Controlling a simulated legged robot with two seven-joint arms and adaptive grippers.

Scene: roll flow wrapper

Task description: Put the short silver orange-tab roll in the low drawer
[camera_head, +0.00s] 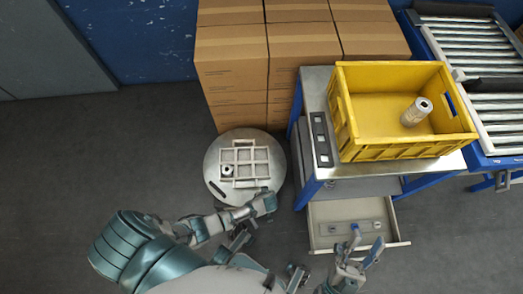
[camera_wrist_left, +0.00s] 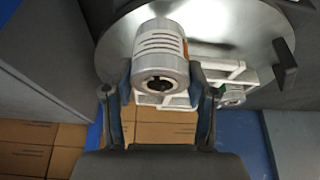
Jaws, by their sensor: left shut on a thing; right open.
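The short silver roll with an orange tab (camera_wrist_left: 160,52) is between the fingers of my left gripper (camera_wrist_left: 161,92) in the left wrist view, its dark-holed end facing the camera. My left gripper is shut on it, at the near edge of the round table; my wrist partly hides the roll in the head view. The low drawer (camera_head: 325,211) is pulled out under the workbench, with a grey strip inside. My right gripper (camera_head: 366,256) is open and empty at the drawer's front edge.
The round table (camera_head: 213,184) carries a white divided rack (camera_head: 251,156) with another roll (camera_head: 227,171) in it. A yellow crate (camera_head: 395,153) on the bench holds a bigger roll (camera_head: 417,111). Cardboard boxes (camera_head: 230,65) stand behind; a roller conveyor (camera_head: 475,60) is at right.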

